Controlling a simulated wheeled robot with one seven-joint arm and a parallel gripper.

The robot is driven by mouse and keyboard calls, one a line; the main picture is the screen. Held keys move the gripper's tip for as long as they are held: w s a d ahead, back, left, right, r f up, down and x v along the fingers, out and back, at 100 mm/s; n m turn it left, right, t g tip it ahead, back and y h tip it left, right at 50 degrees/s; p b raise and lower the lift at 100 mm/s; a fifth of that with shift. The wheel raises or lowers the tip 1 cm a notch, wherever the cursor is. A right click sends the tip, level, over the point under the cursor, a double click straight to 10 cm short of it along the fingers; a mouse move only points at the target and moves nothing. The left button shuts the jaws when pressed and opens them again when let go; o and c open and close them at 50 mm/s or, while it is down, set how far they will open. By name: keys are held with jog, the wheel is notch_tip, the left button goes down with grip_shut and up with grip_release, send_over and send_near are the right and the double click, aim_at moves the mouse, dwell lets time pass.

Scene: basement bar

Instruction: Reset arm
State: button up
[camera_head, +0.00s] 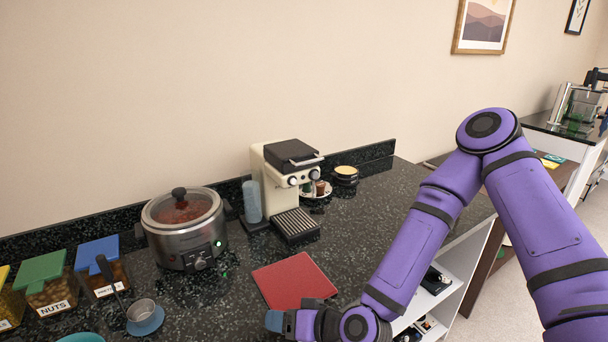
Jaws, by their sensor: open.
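My purple arm reaches in from the right and bends down to the counter's front. My gripper (285,320) is at the bottom edge of the picture, open, and only partly in view. I see nothing held between the parts of it that show. It is at the near edge of a flat red board or book (292,279) lying on the counter and hides a little of that edge. I cannot tell whether the two touch.
The dark speckled counter (225,295) holds a slow cooker (187,245), a coffee machine (285,178), a cup stack (252,201), lidded nut boxes (50,291) and a ladle on a blue rest (146,322). Open shelves (460,262) lie below at right. The counter's back right is mostly clear.

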jog(key=w+d+r+n+g+h, duration=0.1)
jog(key=w+d+r+n+h, duration=0.15)
jog(key=d, duration=0.35)
jog(key=w+d+r+n+h, duration=0.1)
jog(key=w+d+r+h, duration=0.15)
jog(key=d, duration=0.25)
jog(key=d+r+m+h, duration=0.2)
jog(key=d+r+h, duration=0.3)
jog(key=d+r, duration=0.65)
jog(key=s+d+r+m+h, duration=0.1)
jog(key=s+d+r+m, duration=0.1)
jog(key=s+d+r, duration=0.4)
jog(key=s+d+r+m, duration=0.3)
jog(key=s+d+r, duration=0.2)
jog(key=s+r, duration=0.6)
notch_tip(320, 180, up, 2)
jog(key=shift+s+d+r+h, duration=0.1)
jog(key=shift+s+d+h, duration=0.25)
jog(key=shift+s+h, duration=0.05)
